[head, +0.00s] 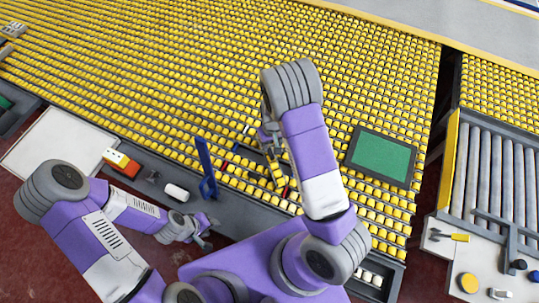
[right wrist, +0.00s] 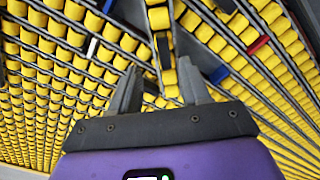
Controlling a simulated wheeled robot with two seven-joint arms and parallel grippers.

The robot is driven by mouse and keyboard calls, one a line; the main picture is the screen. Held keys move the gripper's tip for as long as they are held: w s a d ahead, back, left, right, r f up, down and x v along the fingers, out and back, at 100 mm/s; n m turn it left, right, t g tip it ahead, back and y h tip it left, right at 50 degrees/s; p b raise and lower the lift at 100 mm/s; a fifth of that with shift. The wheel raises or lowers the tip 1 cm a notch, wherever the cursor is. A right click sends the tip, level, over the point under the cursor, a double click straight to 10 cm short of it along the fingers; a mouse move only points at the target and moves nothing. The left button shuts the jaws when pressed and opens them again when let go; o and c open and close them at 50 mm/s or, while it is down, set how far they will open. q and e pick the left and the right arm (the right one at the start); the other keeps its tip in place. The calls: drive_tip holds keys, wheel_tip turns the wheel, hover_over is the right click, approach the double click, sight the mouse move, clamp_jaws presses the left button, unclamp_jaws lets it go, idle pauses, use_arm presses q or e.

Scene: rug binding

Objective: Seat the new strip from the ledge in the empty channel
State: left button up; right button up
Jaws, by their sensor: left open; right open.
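My right gripper (head: 272,160) is open above the yellow roller bed (head: 130,75). In the right wrist view, a short yellow roller strip (right wrist: 158,20) with a dark band runs between the open fingers (right wrist: 160,92) at a different angle from the rows around it. I cannot tell whether it touches them. A dark gap (right wrist: 198,52) without rollers shows beside it; I cannot tell if this is the empty channel. My left gripper (head: 205,230) is open and empty near the grey front ledge (head: 240,212). I cannot single out a new strip on the ledge.
A blue upright bracket (head: 205,165) stands at the front edge. An orange block (head: 122,164) and a white cylinder (head: 176,192) lie left of it. A green panel (head: 381,157) lies on the bed at right. Grey rollers (head: 490,165) and a tool tray are far right.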

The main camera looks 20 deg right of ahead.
sight(271, 152)
drive_tip(key=f, duration=0.4)
drive_tip(key=shift+a+f, duration=0.3)
drive_tip(key=shift+f, duration=0.05)
drive_tip(key=shift+c, duration=0.2)
clamp_jaws()
drive_tip(key=shift+r, duration=0.1)
idle(0.8)
